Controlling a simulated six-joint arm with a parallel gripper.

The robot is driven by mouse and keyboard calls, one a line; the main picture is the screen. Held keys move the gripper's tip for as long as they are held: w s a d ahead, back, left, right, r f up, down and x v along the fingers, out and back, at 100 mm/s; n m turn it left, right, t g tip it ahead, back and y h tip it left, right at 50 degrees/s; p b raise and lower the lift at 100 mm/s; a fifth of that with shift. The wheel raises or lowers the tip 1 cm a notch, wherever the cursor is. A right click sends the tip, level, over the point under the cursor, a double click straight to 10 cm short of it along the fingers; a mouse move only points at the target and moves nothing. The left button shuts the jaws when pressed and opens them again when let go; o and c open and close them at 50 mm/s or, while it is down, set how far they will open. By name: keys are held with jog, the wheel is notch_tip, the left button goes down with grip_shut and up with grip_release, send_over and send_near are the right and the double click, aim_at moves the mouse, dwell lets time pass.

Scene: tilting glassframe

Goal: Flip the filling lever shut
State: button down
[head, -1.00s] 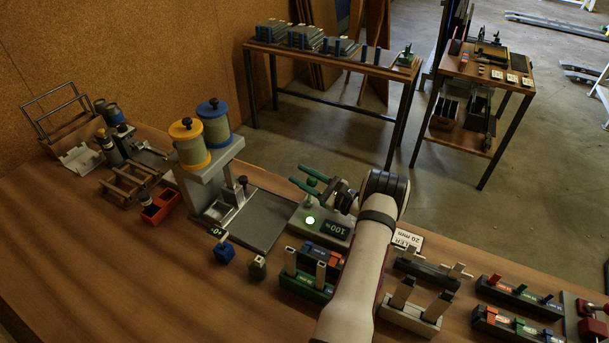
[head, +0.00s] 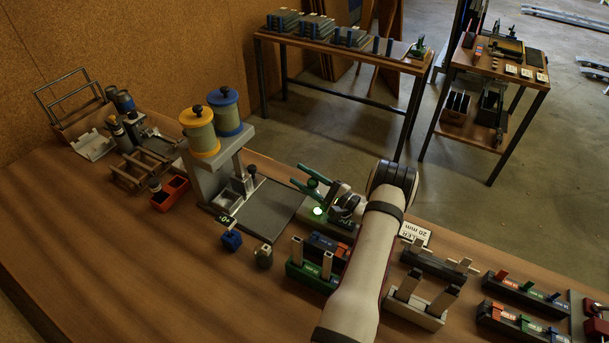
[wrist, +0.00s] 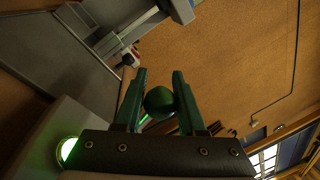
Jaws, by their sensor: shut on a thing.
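My gripper (head: 298,175) has two green fingers and reaches left over a grey-green device with a glowing green light (head: 318,211). In the wrist view the fingers (wrist: 159,73) are shut on a round green knob (wrist: 159,102), which sits between them. The stem below the knob is hidden by my gripper, so I cannot tell the tilt of the lever. The device's light also shows at the left of the wrist view (wrist: 68,150).
A dispenser with a yellow-lidded jar (head: 200,132) and a blue-lidded jar (head: 226,110) stands left, with a dark plate (head: 270,210) beside it. Slotted blocks (head: 312,275) stand in front of the device. The front left of the bench is clear.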

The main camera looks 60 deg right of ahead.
dwell(0.4)
jog(key=c, duration=0.5)
grip_release()
jog(key=shift+r, duration=0.1)
jog(key=s+r, duration=1)
jog(key=s, duration=0.1)
jog(key=shift+s+r, duration=0.35)
jog(key=shift+r, duration=0.05)
